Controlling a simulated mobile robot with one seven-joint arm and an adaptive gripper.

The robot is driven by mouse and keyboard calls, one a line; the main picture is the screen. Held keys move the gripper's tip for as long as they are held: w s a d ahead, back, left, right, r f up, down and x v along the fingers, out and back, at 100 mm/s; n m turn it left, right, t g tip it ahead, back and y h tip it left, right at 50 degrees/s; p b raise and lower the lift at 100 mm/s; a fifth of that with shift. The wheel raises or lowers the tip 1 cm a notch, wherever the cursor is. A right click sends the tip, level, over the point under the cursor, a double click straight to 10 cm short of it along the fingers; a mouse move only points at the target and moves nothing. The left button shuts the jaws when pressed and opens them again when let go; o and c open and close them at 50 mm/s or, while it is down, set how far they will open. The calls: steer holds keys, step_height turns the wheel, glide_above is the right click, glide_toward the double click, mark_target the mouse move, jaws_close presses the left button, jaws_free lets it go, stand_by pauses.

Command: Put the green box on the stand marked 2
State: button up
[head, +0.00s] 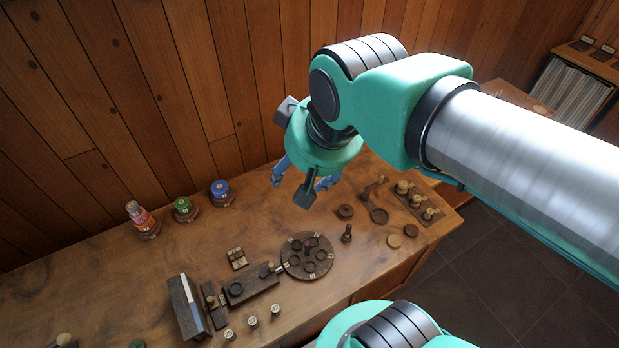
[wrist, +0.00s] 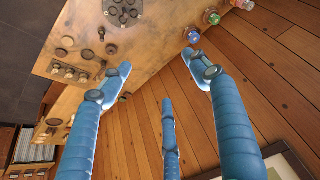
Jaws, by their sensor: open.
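A green box (head: 183,205) sits on a dark round base near the wall, between a blue piece (head: 221,187) and a stacked red-and-white piece (head: 139,214). In the wrist view the green box (wrist: 213,18) is at the top, beside the blue piece (wrist: 193,36). My gripper (head: 304,181) is above the back of the table, to the right of these pieces, partly hidden by my wrist. Its blue fingers are spread and empty in the wrist view (wrist: 156,66). The marks are too small to read, so I cannot tell which stand is 2.
A dark round plate (head: 290,265) with rings and pale labels stands mid-table. Several small pale-topped pegs (head: 253,322) and an upright dark board (head: 184,308) are near the front. A peg rack (head: 418,204) is at right. Bare tabletop lies between the green box and the plate.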

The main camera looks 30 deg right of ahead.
steer(key=s, duration=0.2)
steer(key=f, duration=0.1)
steer(key=shift+s+d, duration=0.25)
steer(key=shift+s, duration=0.15)
step_height(320, 180, down, 16)
steer(key=b, duration=1.5)
steer(key=shift+r+b, duration=0.25)
steer(key=shift+b, duration=0.05)
